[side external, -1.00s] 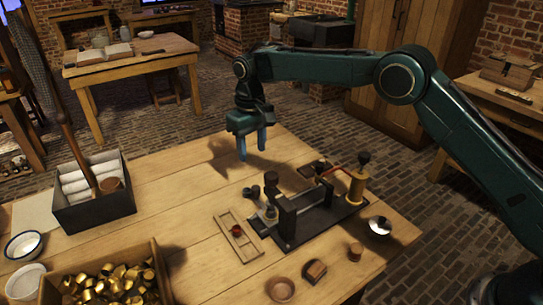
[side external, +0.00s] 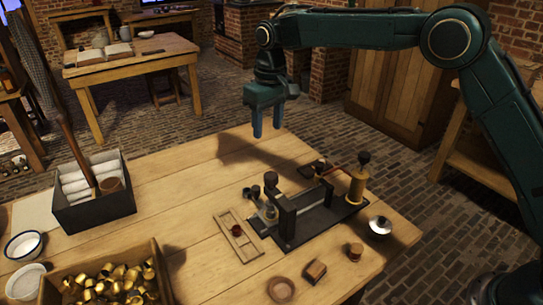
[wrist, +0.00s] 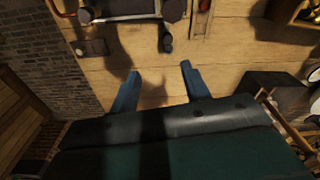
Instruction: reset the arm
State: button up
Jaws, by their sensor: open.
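My gripper (side external: 266,133) hangs high above the far edge of the workbench, with its blue fingers pointing down. The fingers are apart with nothing between them. In the wrist view my gripper (wrist: 158,85) shows both blue fingers spread over bare wood. The bench press (side external: 315,215), with a black base, a brass post and a red lever, stands on the workbench (side external: 180,190), well below and nearer the camera than my gripper.
A wooden tray (side external: 247,252) with a small red piece lies left of the press. A black box of white rolls (side external: 128,207) and a crate of brass caps (side external: 165,290) stand at left. Small cups and a block lie in front.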

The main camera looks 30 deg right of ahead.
jog(key=s+d+r+m+t, duration=0.1)
jog(key=s+d+r, duration=0.4)
jog(key=s+r, duration=0.3)
jog(key=s+d+r+t, duration=0.1)
jog(key=s+d+r, duration=0.4)
jog(key=s, duration=0.4)
jog(key=s+d+f+t, duration=0.1)
jog(key=s+d+f, duration=0.1)
jog(key=s, duration=0.9)
jog(key=s+d+f+m+t, duration=0.1)
jog(key=s+d+f, duration=0.1)
jog(key=s, duration=0.9)
jog(key=shift+s+d+f+t, duration=0.15)
jog(key=shift+d+f+t, duration=0.25)
jog(key=shift+d, duration=0.15)
jog(key=shift+o, duration=0.2)
